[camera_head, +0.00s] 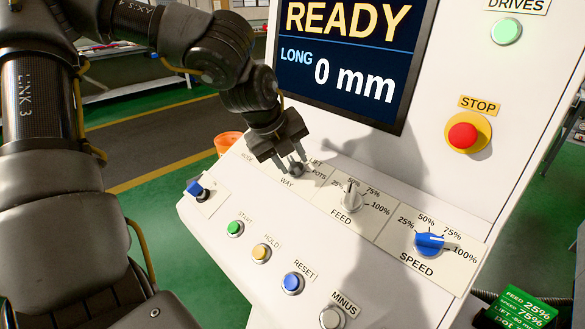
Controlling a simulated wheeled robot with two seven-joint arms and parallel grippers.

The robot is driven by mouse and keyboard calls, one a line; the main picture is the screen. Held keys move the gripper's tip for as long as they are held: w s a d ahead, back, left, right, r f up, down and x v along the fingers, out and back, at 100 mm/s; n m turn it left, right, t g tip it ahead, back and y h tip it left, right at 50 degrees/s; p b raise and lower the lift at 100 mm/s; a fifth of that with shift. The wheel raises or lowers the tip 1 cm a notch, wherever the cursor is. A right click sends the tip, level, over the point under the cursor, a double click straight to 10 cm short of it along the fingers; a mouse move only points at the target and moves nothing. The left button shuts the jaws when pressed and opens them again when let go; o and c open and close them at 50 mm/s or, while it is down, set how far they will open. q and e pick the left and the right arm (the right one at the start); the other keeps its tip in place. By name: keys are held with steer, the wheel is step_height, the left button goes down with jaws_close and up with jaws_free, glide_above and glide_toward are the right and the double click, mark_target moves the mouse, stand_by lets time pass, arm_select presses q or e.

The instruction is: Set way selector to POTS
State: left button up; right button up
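The WAY selector (297,170) is a dark knob on the sloped white panel, with a plate marked LIFT and POTS around it; part of the plate is hidden by my gripper. My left gripper (285,164) is right at the knob, its fingers pointing down at the panel. The fingers look spread, with the knob at or between their tips; I cannot tell whether they touch it. Which mark the knob points to is hidden. My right gripper is not in view.
Right of WAY are the grey FEED knob (352,196) and blue SPEED knob (429,243). Below are START (235,228), HOLD (261,252), RESET (292,283) and MINUS (332,317) buttons. A red STOP button (462,136) and a READY screen (350,60) are above.

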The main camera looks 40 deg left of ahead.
arm_select(q)
steer(key=shift+w+a+f, duration=0.15)
steer(key=shift+w+f, duration=0.05)
steer(key=shift+w, duration=0.1)
steer(key=shift+s+a+r, duration=0.1)
steer(key=shift+s, duration=0.15)
steer(key=c, duration=0.7)
jaws_close()
steer(key=shift+b, duration=0.3)
steer(key=shift+f+m+b, duration=0.2)
steer(key=shift+m+b, duration=0.35)
steer(key=shift+m, duration=0.65)
steer(key=shift+m+b, duration=0.3)
steer(key=shift+m, duration=0.5)
steer(key=shift+r+m, duration=0.1)
steer(key=shift+m, duration=0.2)
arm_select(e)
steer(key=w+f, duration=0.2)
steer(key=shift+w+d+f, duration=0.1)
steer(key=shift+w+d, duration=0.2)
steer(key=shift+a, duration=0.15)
